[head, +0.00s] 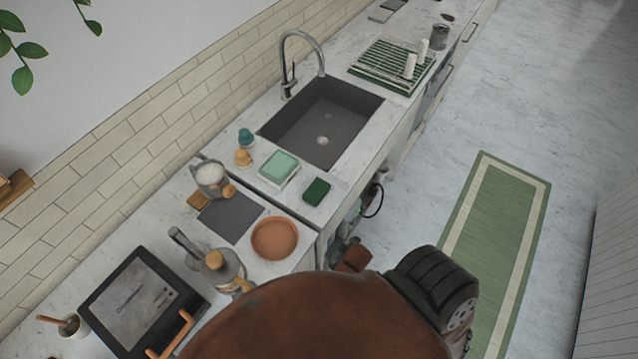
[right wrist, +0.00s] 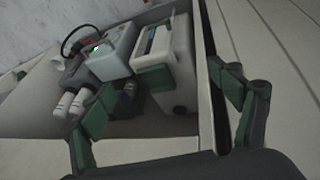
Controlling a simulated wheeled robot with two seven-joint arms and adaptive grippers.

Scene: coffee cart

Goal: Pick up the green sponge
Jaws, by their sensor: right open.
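A dark green sponge (head: 316,191) lies flat on the counter near its front edge, in front of the sink's near corner. A paler green block (head: 280,167) sits in a light dish just to its left. My right gripper (right wrist: 168,85) is open in the right wrist view, its green-padded fingers wide apart with nothing held between them. It faces an open space with boxes and bottles, and the sponge does not show there. In the head view my own brown body covers the lower middle, and I cannot make out the right gripper. My left gripper is not in view.
The sink (head: 322,120) with its curved tap lies beyond the sponge. A terracotta plate (head: 275,238), a grey mat (head: 231,217) and a white-filled pitcher (head: 210,176) are nearer. A white box (right wrist: 113,50) stands in the open space. A green rug (head: 502,230) lies on the floor.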

